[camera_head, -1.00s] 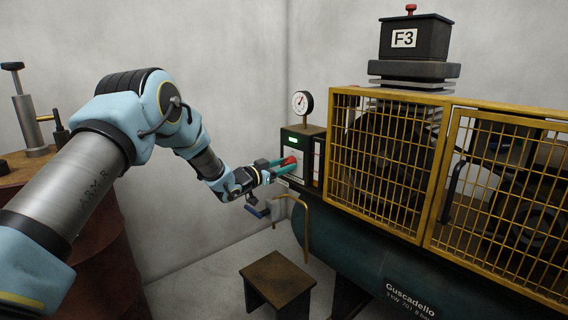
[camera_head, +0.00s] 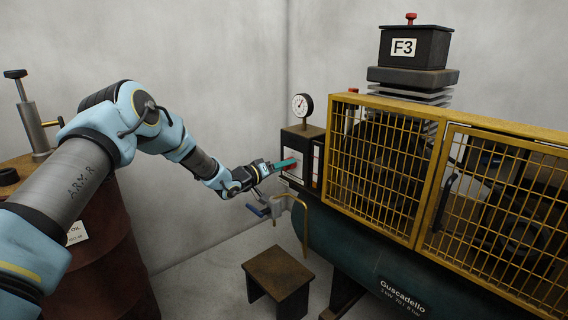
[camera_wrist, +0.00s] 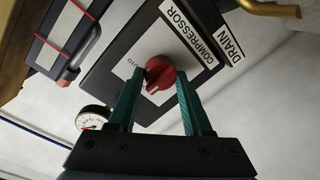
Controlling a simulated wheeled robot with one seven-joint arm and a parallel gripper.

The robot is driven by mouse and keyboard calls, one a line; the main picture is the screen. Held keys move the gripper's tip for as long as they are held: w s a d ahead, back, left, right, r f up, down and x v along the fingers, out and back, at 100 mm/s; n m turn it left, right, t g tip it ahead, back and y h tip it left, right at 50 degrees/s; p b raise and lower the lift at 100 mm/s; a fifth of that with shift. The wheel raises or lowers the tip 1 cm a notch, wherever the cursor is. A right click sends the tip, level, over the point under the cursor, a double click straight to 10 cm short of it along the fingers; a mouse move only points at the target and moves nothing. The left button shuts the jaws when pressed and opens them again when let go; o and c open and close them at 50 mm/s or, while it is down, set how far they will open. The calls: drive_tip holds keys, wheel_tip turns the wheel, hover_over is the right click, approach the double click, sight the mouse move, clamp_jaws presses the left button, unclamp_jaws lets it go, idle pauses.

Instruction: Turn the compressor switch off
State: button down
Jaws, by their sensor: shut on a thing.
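The compressor switch is a red rotary knob (camera_wrist: 160,72) on a white plate of a dark control box (camera_head: 304,148) at the tank's left end. A white "COMPRESSOR" label (camera_wrist: 187,30) is beside the knob in the wrist view. My gripper (camera_head: 287,165), with green fingers, reaches the front of the box. In the wrist view its fingers (camera_wrist: 160,80) are shut on the red knob, one on each side. The lettering near the knob is partly hidden. No lit lamp shows on the box.
A pressure gauge (camera_head: 302,105) stands above the box. A yellow mesh cage (camera_head: 420,238) is to its right. A blue-handled valve (camera_head: 258,210) and bent brass pipe (camera_head: 305,205) sit below my gripper. A stool (camera_head: 278,275) and rusty drum (camera_head: 118,260) stand nearby.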

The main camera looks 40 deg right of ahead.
drive_tip(key=shift+n, duration=0.5)
drive_tip(key=shift+c, duration=1.6)
unclamp_jaws()
drive_tip(key=a, duration=1)
drive_tip(key=shift+a+r+p, duration=0.35)
drive_tip(key=shift+a+r, duration=0.05)
drive_tip(key=shift+w, duration=0.2)
